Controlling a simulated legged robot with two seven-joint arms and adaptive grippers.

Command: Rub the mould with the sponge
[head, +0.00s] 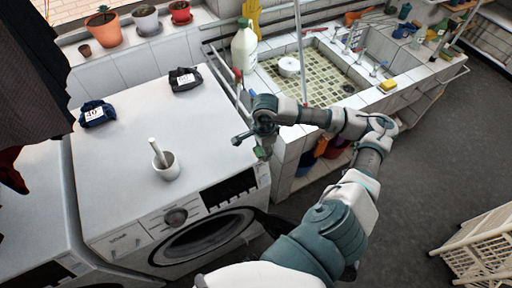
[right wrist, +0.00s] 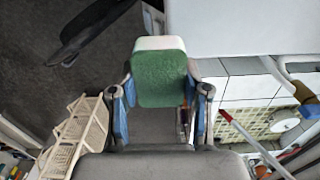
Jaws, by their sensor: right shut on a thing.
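My right gripper (head: 252,142) is over the right edge of the washing machine, left of the sink. In the right wrist view, the gripper (right wrist: 160,100) is shut on a sponge (right wrist: 160,75) with a green face and a pale edge, held between its blue-padded fingers. In the head view only a small green bit of the held sponge shows. The tiled sink basin (head: 335,88) lies beyond the gripper and to its right. I cannot clearly make out any mould. A yellow sponge (head: 388,85) lies on the sink's right rim. My left gripper is out of view.
A white bottle (head: 244,48) and upright poles stand by the sink's left side. A round white object (head: 289,66) is in the basin. A white cup with a stick (head: 166,168) and dark bundles (head: 97,113) sit on the washing machine. A pale rack (head: 480,245) stands at lower right.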

